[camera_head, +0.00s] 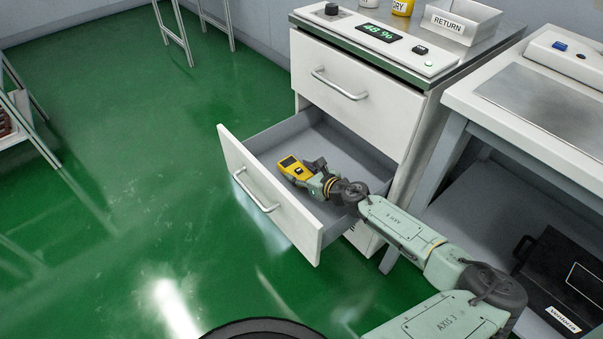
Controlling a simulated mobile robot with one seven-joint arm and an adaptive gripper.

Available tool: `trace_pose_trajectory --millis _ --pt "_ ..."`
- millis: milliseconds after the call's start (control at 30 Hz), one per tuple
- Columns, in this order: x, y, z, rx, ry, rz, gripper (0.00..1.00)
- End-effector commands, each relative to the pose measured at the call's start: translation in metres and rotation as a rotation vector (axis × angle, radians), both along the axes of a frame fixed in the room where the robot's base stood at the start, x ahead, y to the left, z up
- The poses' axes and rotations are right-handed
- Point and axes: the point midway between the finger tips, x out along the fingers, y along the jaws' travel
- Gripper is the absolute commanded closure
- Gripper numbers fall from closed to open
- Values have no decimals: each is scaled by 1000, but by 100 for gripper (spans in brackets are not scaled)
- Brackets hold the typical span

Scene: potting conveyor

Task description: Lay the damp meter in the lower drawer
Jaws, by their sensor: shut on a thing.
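The lower drawer (240,187) of the white cabinet is pulled open, and its grey floor shows bare around my arm. The damp meter (290,164), yellow with a dark display, is inside the drawer's outline near the front left. My gripper (307,170) is shut on the meter, reaching in over the drawer's right side. The gripper hides part of the meter. I cannot tell whether the meter touches the drawer floor.
The upper drawer (345,88) is shut. On the cabinet top are a control panel reading 48 % (379,32), a RETURN tray (463,22) and a yellow container (402,7). A bench (540,91) stands close at right, with a black case (560,275) beneath.

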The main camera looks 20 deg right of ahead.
Motion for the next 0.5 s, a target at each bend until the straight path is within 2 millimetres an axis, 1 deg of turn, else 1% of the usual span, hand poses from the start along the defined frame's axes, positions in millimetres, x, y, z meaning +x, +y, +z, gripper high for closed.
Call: trace_pose_trajectory --millis 267,500 --pt "0 0 -2 -1 0 -1 79" --pt "0 0 -10 -1 0 -1 79"
